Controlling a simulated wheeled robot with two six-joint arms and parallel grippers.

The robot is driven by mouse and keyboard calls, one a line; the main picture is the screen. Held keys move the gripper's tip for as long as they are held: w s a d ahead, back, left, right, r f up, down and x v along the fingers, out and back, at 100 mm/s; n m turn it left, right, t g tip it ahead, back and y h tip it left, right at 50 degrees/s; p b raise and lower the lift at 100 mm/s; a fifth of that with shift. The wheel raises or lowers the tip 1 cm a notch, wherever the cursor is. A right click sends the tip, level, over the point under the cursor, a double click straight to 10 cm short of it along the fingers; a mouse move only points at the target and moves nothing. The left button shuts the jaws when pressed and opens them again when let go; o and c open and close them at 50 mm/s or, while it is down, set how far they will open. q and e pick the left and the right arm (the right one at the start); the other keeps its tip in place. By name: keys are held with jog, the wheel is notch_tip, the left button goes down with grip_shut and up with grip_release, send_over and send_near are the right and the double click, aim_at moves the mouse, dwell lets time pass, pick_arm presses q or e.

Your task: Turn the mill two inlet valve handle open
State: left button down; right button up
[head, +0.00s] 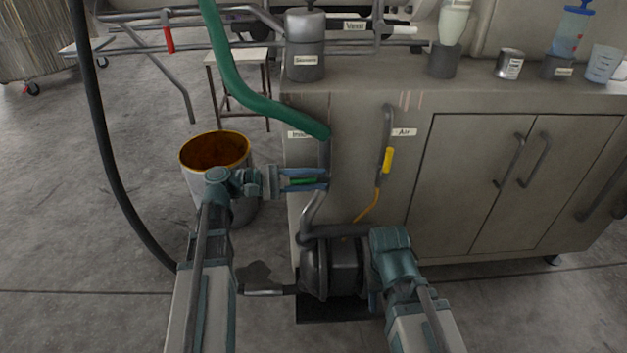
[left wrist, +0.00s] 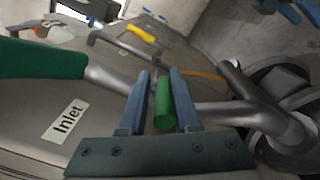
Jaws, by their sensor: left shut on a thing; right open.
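The mill two inlet valve handle (head: 303,181) is a short green grip beside the grey inlet pipe, below the green hose. In the left wrist view the green handle (left wrist: 164,103) sits between the two blue fingers, crosswise to the pipe. My left gripper (head: 305,180) is shut on it, reaching in from the left. The "Inlet" label (left wrist: 68,121) is on the cabinet beside the pipe. My right arm is beside the dark pump in the head view, with its fingers mostly hidden. My right gripper's blue fingers (left wrist: 295,10) show apart at the wrist view's top right.
The air valve's yellow handle (head: 388,160) is on the pipe to the right. A dark pump (head: 333,268) stands below the inlet pipe. An orange-lined drum (head: 222,190) stands behind my left arm. A black hose (head: 105,150) hangs at left. The right-hand floor is clear.

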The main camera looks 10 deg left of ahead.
pick_arm(q)
jog(key=shift+s+d+f, duration=0.15)
jog(key=shift+s+f, duration=0.1)
jog(key=shift+s, duration=0.05)
dwell(0.6)
